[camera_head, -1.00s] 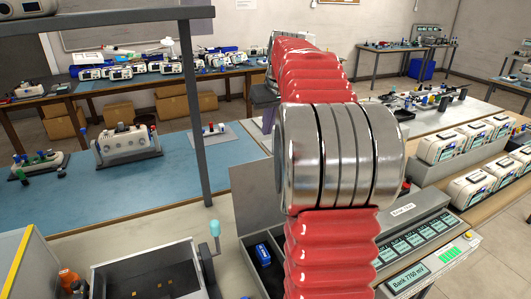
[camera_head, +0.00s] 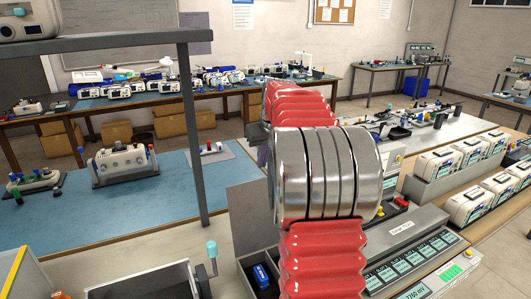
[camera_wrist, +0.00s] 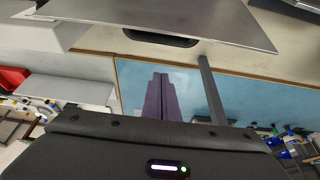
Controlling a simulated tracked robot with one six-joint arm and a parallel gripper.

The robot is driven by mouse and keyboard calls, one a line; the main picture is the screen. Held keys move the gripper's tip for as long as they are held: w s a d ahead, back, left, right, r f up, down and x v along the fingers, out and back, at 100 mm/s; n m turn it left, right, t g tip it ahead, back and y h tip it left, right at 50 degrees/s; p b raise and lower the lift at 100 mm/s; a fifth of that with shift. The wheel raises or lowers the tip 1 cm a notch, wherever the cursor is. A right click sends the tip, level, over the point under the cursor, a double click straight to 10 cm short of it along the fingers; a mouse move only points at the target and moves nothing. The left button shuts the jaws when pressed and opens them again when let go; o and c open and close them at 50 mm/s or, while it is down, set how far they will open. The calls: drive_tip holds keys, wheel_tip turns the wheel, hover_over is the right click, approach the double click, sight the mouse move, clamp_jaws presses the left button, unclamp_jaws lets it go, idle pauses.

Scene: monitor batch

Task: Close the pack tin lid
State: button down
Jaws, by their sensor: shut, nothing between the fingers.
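The pack tin appears to be the dark grey open box (camera_head: 238,262) at the lower middle of the head view. Its flat grey lid (camera_head: 246,208) stands raised at the back, partly hidden by my red and silver arm. A blue block (camera_head: 261,275) lies inside the tin. My gripper (camera_wrist: 160,80) shows in the wrist view as two purple fingers, shut together and empty. A grey plate at the top of the wrist view may be the lid (camera_wrist: 190,22); the fingertips are apart from it in the picture. In the head view my arm hides most of the gripper.
A grey post (camera_head: 193,135) rises left of the lid, by a blue mat (camera_head: 100,213). A metal bin with a teal-knobbed crank (camera_head: 211,250) stands left of the tin. A display unit (camera_head: 420,255) and several white devices (camera_head: 440,163) stand right.

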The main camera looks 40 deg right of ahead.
drive_tip(key=shift+s+a+f, duration=0.2)
drive_tip(key=shift+s+f, duration=0.45)
drive_tip(key=shift+f, duration=0.2)
drive_tip(key=shift+s+a+f, duration=0.2)
drive_tip(key=shift+s+f, duration=0.45)
drive_tip(key=shift+f, duration=0.2)
